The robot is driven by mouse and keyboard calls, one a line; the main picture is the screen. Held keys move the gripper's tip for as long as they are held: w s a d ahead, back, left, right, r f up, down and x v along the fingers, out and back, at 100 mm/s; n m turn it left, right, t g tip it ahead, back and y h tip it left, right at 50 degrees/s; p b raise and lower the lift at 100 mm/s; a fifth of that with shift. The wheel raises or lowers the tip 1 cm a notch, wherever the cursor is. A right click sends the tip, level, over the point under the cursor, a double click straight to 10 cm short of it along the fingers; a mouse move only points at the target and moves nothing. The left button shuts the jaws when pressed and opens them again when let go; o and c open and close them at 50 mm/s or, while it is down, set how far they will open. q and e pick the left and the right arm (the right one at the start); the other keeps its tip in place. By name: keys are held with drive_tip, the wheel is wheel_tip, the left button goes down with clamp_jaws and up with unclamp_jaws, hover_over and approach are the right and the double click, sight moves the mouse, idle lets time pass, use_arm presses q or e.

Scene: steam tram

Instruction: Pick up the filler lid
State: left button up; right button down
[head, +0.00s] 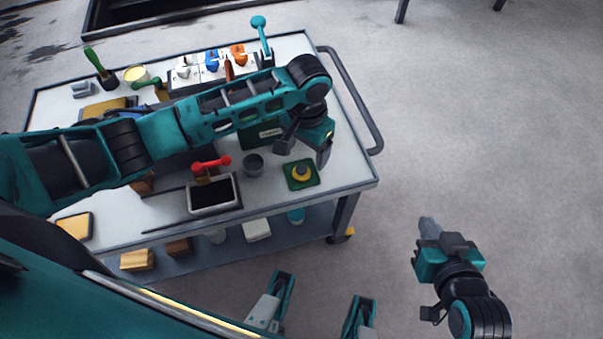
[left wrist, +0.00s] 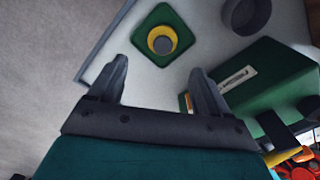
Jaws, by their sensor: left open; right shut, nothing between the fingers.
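The filler lid (head: 301,173), a round yellow piece with a dark grey middle, sits on a green square mat (head: 292,184) near the cart's front right corner. In the left wrist view, the lid (left wrist: 160,41) lies beyond the fingertips, about midway between them. My left gripper (head: 303,153) is open and empty, just behind and above the lid in the head view. It points down at the cart top and does not touch the lid. My right gripper (head: 429,226) is shut and empty, out over the floor to the right of the cart.
A dark round cup (head: 253,165) stands left of the mat. A green box (head: 258,134) with a pale label lies behind it, partly under my left arm. A black-filled tray (head: 212,196) and a red-handled tool (head: 211,164) are further left. A rail (head: 357,98) edges the cart's right side.

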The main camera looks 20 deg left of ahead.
sight(303, 170)
use_arm(q)
drive_tip(key=f, duration=0.2)
drive_tip(key=f+b, duration=0.1)
drive_tip(key=f, duration=0.1)
drive_tip(key=f+b, duration=0.1)
drive_tip(key=f, duration=0.1)
drive_tip(key=shift+s+a, duration=0.2)
drive_tip(key=shift+s, duration=0.05)
drive_tip(key=shift+c, duration=0.4)
drive_tip(key=c, duration=1.1)
drive_tip(key=shift+r, duration=0.1)
